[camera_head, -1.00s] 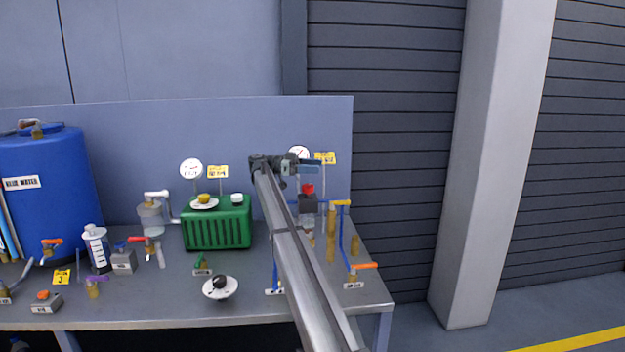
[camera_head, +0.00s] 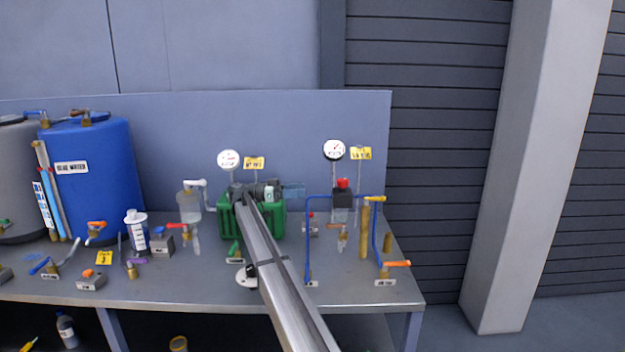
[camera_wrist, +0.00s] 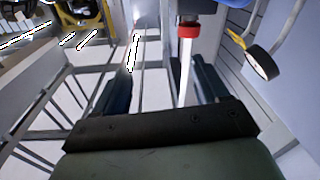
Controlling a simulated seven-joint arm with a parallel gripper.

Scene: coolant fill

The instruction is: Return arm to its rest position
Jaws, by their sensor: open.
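My arm reaches from the bottom of the head view up over the bench. My gripper (camera_head: 292,190) points right in front of the green ribbed box (camera_head: 274,226), partly hiding it. In the wrist view, my gripper (camera_wrist: 160,76) has two dark fingers spread apart. No object is clearly held between them. A pale post with a red collar (camera_wrist: 187,30) shows beyond the right finger; I cannot tell how far off it is.
The bench (camera_head: 190,289) carries a blue water tank (camera_head: 103,195), a white bottle (camera_head: 137,235) and several valves. Blue pipes, a black box with a red knob (camera_head: 343,184) and a gauge (camera_head: 334,150) stand right of my gripper. A back panel (camera_head: 190,130) rises behind.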

